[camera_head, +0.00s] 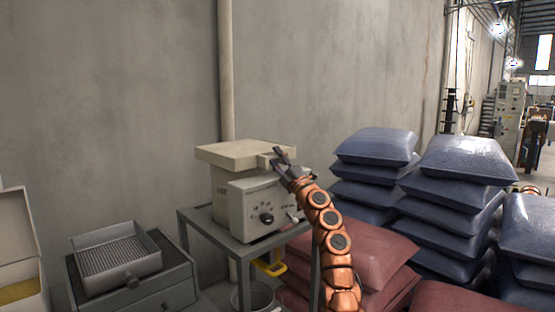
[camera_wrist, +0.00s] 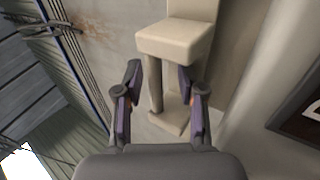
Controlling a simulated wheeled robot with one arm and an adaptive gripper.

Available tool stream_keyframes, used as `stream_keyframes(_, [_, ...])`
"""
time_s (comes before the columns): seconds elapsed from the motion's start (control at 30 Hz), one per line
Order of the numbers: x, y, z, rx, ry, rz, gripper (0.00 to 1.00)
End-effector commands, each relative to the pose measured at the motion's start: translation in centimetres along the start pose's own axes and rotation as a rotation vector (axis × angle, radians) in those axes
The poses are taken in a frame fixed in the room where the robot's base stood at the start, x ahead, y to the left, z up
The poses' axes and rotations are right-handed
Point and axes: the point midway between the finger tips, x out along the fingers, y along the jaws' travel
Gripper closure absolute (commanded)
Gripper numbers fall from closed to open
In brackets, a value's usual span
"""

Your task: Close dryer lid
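The dryer (camera_head: 255,207) is a pale box with a front knob, standing on a grey metal table. Its cream lid (camera_head: 240,153) lies about level on top; I cannot tell whether a small gap is left under it. My gripper (camera_head: 281,158) is at the lid's front right corner, by a small block on its edge. In the wrist view, my gripper (camera_wrist: 158,85) has its fingers spread, with a cream block (camera_wrist: 175,42), seemingly the lid's handle, just beyond the fingertips. Contact cannot be made out.
A grey tray with a mesh bottom (camera_head: 119,250) sits on a cabinet at the left. Blue sacks (camera_head: 375,147) are stacked at the right, with red sacks (camera_head: 365,245) in front. A yellow handle (camera_head: 269,268) and a bucket (camera_head: 254,297) are low by the table. A concrete wall stands behind.

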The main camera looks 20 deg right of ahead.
Motion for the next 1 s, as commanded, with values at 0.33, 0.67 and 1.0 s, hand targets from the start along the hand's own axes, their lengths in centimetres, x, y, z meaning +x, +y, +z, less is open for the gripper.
stream_keyframes(0.33, [1.0,1.4,-0.2,-0.001,0.003,0.002,0.61])
stream_keyframes(0.67, [3.0,4.7,-0.1,-0.001,0.002,0.003,0.61])
stream_keyframes(1.0, [4.7,7.2,-0.1,-0.002,0.0,0.002,0.61])
